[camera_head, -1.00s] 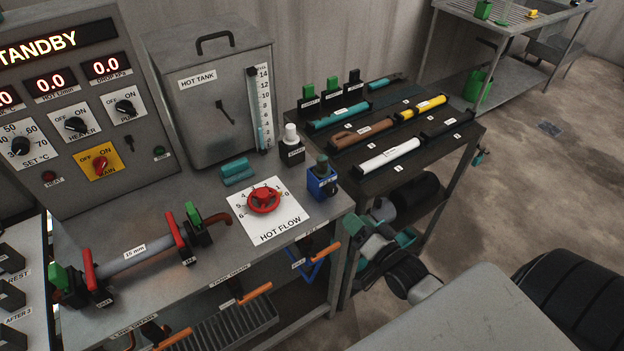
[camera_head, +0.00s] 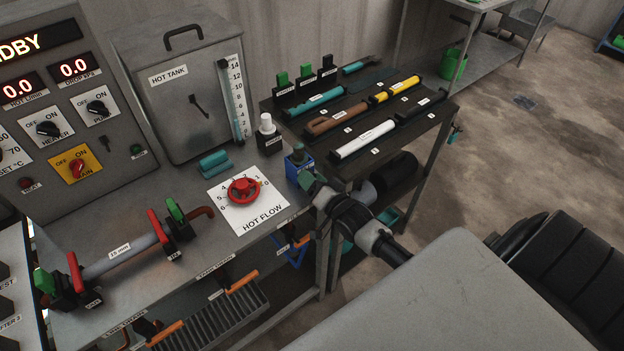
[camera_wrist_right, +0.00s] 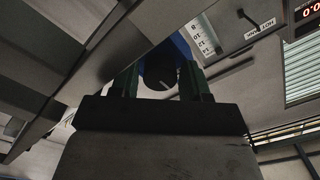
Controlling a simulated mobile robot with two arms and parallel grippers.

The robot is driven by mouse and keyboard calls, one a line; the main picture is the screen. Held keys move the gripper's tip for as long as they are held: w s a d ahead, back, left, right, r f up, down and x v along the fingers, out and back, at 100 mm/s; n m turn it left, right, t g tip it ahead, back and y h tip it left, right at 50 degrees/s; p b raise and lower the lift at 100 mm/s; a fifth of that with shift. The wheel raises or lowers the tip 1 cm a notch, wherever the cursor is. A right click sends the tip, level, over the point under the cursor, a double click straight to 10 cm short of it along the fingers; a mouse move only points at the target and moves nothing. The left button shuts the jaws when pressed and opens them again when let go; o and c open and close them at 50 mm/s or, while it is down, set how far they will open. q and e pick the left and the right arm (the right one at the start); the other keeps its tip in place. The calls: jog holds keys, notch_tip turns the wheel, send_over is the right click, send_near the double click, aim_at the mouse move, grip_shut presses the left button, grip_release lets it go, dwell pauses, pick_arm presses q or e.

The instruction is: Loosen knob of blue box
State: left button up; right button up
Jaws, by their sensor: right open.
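The blue box (camera_head: 292,167) stands at the right end of the bench, with a dark green piece on top. My right gripper (camera_head: 308,181) is at its front right side, level with its lower part. In the right wrist view my gripper (camera_wrist_right: 160,84) is open, with one finger on each side of a dark round knob (camera_wrist_right: 158,68) that bears a pale line. Blue of the box (camera_wrist_right: 180,44) shows behind the knob. I cannot tell whether the fingers touch it. My left gripper is not in view.
A red valve wheel (camera_head: 243,189) on a HOT FLOW plate is left of the box. A white-capped bottle (camera_head: 268,136) stands behind it, near the hot tank (camera_head: 180,100). A dark rack (camera_head: 445,110) with coloured tubes stands to the right.

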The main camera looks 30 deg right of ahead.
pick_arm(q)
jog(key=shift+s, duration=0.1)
pick_arm(e)
jog(key=c, duration=0.6)
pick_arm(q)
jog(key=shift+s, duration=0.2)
pick_arm(e)
jog(key=shift+c, duration=0.2)
